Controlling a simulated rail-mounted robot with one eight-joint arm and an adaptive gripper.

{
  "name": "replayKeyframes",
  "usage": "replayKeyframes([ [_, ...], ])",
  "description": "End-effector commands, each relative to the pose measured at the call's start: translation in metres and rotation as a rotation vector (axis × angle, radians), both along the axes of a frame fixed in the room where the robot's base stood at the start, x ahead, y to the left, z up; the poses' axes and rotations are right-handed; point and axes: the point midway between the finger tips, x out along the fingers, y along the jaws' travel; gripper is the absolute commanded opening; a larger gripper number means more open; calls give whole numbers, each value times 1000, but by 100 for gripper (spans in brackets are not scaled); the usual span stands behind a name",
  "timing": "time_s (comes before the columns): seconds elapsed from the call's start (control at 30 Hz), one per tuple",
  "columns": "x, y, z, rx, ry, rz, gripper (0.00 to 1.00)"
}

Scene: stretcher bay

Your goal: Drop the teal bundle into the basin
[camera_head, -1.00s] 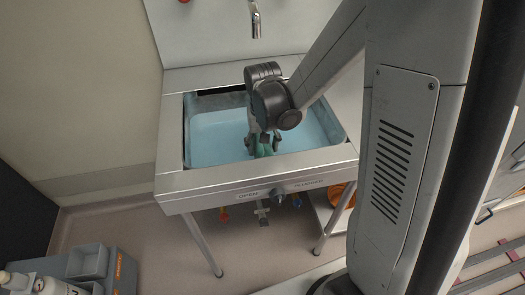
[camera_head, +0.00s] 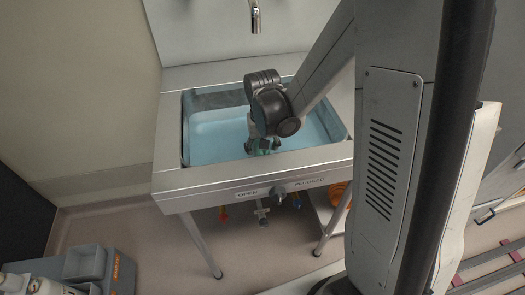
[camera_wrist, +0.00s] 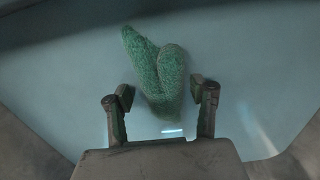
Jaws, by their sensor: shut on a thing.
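The teal bundle (camera_wrist: 158,72) is a fuzzy, folded cloth-like piece. In the wrist view it lies between and beyond the two fingers of my gripper (camera_wrist: 162,98), over the pale blue floor of the basin. My gripper is shut on the bundle. In the head view the basin (camera_head: 212,135) is a blue sink set in a steel frame. My gripper (camera_head: 262,148) points down inside its opening, near the front wall. Only a little teal (camera_head: 264,142) shows there; my wrist and fingers hide the rest. I cannot tell whether the bundle touches the basin floor.
A tap (camera_head: 256,20) hangs over the back of the basin. The steel front rim (camera_head: 205,182) runs close to my gripper, with a knob (camera_head: 278,192) on the panel below. The left part of the basin is clear. A grey caddy (camera_head: 85,265) stands at lower left.

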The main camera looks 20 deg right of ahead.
Motion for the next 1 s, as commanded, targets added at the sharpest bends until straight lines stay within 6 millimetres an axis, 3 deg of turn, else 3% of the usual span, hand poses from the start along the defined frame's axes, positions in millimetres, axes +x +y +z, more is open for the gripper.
replayKeyframes([
  [0.03, 0, 0, 1, 0, 0, 0, 53],
  [0.17, 0, 0, 1, 0, 0, 0, 68],
  [0.57, 0, 0, 7, 0, 0, 0, 68],
  [0.67, 0, 0, 16, 0, 0, 0, 68],
  [1.0, -1, 0, 81, 0, 0, 0, 68],
])
